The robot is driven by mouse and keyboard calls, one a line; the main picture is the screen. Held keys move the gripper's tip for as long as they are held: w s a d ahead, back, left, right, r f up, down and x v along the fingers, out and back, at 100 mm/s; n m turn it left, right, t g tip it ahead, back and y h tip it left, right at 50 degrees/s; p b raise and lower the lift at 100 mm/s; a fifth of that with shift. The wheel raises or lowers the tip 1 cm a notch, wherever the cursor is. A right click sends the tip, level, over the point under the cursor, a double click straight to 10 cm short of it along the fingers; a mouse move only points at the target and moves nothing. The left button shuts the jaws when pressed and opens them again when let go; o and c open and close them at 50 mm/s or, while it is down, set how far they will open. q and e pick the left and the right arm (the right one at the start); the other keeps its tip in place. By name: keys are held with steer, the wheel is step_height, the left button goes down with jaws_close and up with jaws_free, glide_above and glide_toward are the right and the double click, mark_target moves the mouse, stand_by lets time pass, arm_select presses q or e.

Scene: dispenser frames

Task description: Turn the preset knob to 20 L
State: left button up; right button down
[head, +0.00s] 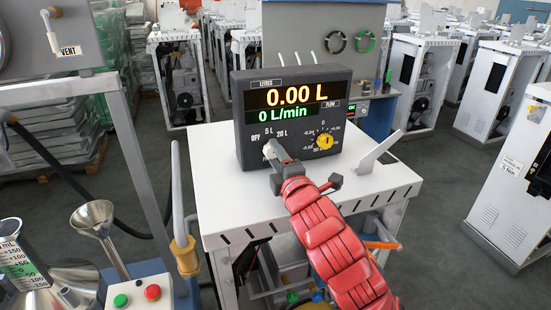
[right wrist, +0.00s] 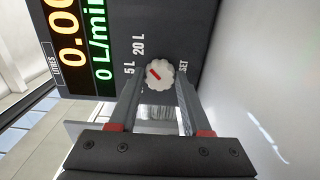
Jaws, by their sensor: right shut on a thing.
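The dark dispenser head (head: 292,115) stands on a white cabinet top and reads 0.00 L and 0 L/min. Its preset knob (right wrist: 158,75) is white with a red pointer mark. In the right wrist view the mark slants up-left, between the 5 L and 20 L labels; its exact setting is hard to tell. OFF shows in the head view but is hidden in the wrist view. My right gripper (head: 270,152) is shut on the knob, with a finger on each side. My left gripper is out of view.
A yellow knob (head: 324,141) sits to the right on the same panel. A light metal lever (head: 376,152) stands on the white top (head: 215,150) at the right. At the left are a funnel (head: 93,217) and a box with green and red buttons (head: 138,292).

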steer(key=shift+f, duration=0.1)
steer(key=shift+c, duration=1.8)
jaws_free()
steer(key=shift+d, duration=0.1)
